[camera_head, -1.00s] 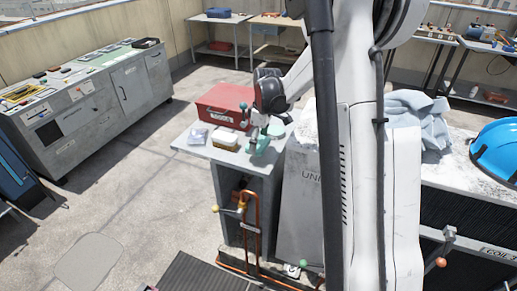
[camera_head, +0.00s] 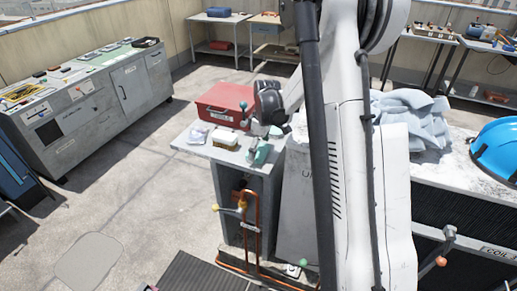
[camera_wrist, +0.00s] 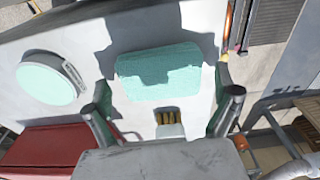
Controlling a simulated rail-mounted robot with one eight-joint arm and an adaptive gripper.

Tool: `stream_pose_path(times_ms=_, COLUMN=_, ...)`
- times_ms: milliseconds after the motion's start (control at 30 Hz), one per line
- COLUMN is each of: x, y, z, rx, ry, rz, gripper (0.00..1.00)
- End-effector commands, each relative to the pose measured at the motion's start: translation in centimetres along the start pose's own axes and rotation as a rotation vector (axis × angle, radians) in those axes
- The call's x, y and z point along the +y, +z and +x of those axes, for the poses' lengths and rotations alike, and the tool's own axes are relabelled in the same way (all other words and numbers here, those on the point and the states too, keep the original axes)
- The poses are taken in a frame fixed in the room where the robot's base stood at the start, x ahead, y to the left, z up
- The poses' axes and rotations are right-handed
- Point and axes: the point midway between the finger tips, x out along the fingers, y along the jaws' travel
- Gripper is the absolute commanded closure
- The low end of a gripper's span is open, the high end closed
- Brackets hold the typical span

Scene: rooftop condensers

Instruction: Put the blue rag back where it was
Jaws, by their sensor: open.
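A crumpled light blue rag (camera_head: 412,118) lies on the pale top of the condenser at the right, partly behind my arm. My gripper (camera_head: 264,148) is over the small grey table (camera_head: 195,152), well to the left of the rag. In the wrist view my gripper (camera_wrist: 165,95) is open, its two fingers apart with nothing held between them. A teal, rough-textured block (camera_wrist: 160,72) lies on the surface just beyond the fingertips. A round teal-topped item (camera_wrist: 46,83) is left of the fingers. The crumpled rag does not show in the wrist view.
A red toolbox (camera_head: 222,106) stands at the back of the small table. A white crumpled item (camera_head: 197,135) and a small pale container (camera_head: 226,138) sit nearer its front. A blue hard hat (camera_head: 495,150) is right of the rag. Copper pipes with valves (camera_head: 243,210) rise before the table.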

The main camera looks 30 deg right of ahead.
Motion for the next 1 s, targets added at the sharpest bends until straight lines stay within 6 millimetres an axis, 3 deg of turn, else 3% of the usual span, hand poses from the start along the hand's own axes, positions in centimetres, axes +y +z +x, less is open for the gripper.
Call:
stream_pose_path(times_ms=267, x=0.0, y=0.0, z=-1.1, rx=0.0, ry=0.0, rz=0.0, gripper=0.05)
stream_pose_path(times_ms=700, x=0.0, y=0.0, z=-9.4, rx=-0.001, ry=-0.001, rz=0.001, gripper=0.05)
stream_pose_path(times_ms=1000, x=-0.1, y=0.0, z=-12.3, rx=0.0, ry=0.001, rz=0.002, gripper=0.05)
